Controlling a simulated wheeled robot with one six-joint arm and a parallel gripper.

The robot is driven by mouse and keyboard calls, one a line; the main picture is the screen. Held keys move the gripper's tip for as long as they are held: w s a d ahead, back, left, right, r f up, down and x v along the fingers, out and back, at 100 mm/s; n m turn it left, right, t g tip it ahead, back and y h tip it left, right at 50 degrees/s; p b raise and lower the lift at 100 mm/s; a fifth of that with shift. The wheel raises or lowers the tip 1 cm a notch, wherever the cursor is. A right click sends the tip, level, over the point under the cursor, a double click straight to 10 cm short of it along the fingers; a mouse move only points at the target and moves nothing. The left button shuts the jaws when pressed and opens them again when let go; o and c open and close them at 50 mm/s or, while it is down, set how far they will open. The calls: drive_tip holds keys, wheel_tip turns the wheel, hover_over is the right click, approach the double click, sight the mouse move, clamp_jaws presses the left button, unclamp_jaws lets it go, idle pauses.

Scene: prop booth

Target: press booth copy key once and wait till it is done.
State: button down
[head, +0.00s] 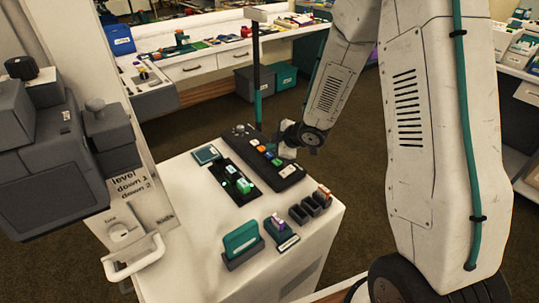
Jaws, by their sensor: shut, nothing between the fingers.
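A dark key panel (291,171) lies on the white booth counter, with a row of small coloured keys and a knob at its far end. An orange key (262,149), a blue key (269,155) and a green key (277,161) show in the row. Any lettering is too small to read, so I cannot tell which one is the copy key. My gripper (286,152) is shut and empty, pointing down at the right side of the panel near the green key. I cannot tell whether it touches a key.
Left of the panel is a black recessed tray (222,174) with green pieces. In front stand a green card holder (241,240), a small purple-topped stand (278,228) and dark cups (311,205). A dark post (257,85) rises behind the panel. A grey machine (50,150) is at left.

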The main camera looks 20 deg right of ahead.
sight(272, 156)
drive_tip(key=shift+f, duration=0.1)
drive_tip(key=shift+f, duration=0.35)
drive_tip(key=shift+f, duration=0.35)
idle(0.6)
idle(0.4)
drive_tip(key=shift+r, duration=0.8)
drive_tip(key=shift+r, duration=0.1)
drive_tip(key=shift+r, duration=2.4)
